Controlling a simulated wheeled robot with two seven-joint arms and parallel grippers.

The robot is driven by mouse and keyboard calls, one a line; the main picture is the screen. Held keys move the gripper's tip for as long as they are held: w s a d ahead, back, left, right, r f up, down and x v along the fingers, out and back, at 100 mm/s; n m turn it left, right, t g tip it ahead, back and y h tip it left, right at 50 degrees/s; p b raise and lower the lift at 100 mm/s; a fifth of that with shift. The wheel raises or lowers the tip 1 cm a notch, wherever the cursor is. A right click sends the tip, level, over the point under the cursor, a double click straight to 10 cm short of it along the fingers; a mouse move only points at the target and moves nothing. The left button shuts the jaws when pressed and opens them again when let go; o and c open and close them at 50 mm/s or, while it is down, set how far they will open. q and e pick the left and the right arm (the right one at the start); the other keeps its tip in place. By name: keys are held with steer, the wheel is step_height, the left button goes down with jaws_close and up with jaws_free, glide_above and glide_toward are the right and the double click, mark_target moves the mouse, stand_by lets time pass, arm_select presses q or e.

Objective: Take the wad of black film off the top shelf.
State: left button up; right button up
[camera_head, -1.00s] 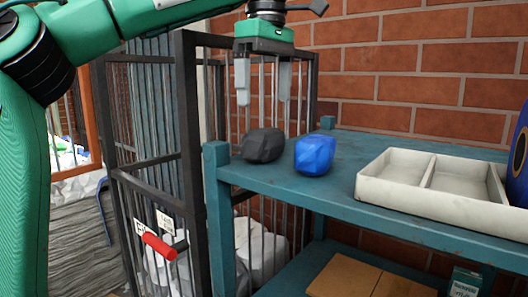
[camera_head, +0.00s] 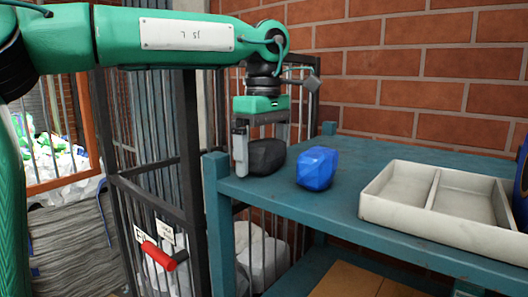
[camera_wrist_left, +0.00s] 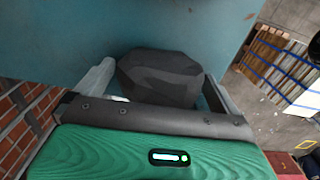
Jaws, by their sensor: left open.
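The wad of black film (camera_head: 267,157) is a dark, faceted lump on the top shelf (camera_head: 350,207), near its left end. It also shows in the left wrist view (camera_wrist_left: 160,78), lying between my two fingers. My left gripper (camera_head: 262,168) points down over the wad and is open, with one finger on each side of it. The left finger reaches down near the shelf top in the head view; the right finger is partly hidden behind the wad. I cannot tell whether either finger touches it. My right gripper is in neither view.
A blue faceted wad (camera_head: 317,168) lies close to the right of the black one. A white divided tray (camera_head: 408,222) stands further right on the shelf. A dark barred cage (camera_head: 190,150) stands at the left, and a brick wall (camera_head: 430,65) rises behind.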

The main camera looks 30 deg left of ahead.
arm_select(q)
steer(key=shift+s+d, duration=0.1)
steer(key=c, duration=0.9)
steer(key=shift+o, duration=0.2)
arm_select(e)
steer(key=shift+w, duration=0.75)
